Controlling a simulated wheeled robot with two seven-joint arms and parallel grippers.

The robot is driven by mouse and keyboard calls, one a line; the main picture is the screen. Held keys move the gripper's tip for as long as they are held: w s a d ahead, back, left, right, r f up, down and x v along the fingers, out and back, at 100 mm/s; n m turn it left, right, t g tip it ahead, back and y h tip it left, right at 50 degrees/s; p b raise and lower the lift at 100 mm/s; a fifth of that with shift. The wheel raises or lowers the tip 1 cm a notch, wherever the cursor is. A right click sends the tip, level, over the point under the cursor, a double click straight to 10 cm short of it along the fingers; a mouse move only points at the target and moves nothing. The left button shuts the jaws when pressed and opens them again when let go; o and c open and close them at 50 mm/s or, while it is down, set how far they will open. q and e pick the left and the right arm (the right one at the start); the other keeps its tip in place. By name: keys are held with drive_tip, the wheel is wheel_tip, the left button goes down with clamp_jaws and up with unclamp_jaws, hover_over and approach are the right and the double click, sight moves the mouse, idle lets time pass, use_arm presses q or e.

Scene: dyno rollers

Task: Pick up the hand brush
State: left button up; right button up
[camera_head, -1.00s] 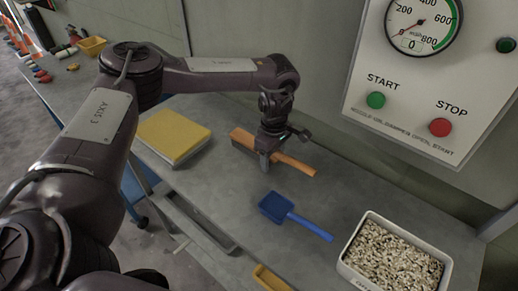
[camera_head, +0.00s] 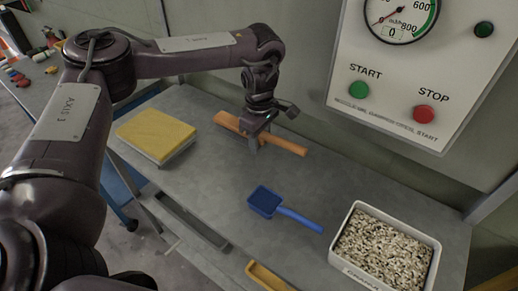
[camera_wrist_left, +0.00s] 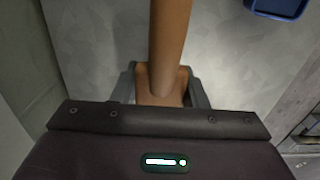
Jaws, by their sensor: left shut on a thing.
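The orange-brown wooden hand brush (camera_head: 287,145) is at the back of the grey table, in front of the wall. My left gripper (camera_head: 257,142) points down and is shut around its middle. In the left wrist view the brush (camera_wrist_left: 170,40) runs away from between the two grey fingers (camera_wrist_left: 160,88), which sit on either side of it. The brush seems to be slightly above the table, but the gap is hard to judge. Its underside is hidden. My right gripper is not in view.
A blue scoop (camera_head: 265,201) lies on the table (camera_head: 215,175) in front of the brush. A yellow-topped stack (camera_head: 157,135) is at left, a white tray of pale chips (camera_head: 337,250) at right. A panel with a gauge (camera_head: 400,70) hangs on the wall behind.

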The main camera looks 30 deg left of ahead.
use_arm(q)
wheel_tip(320, 180, up, 15)
drive_tip(key=p, duration=0.3)
drive_tip(key=o, duration=0.6)
drive_tip(key=c, duration=0.4)
drive_tip(key=shift+s, duration=0.1)
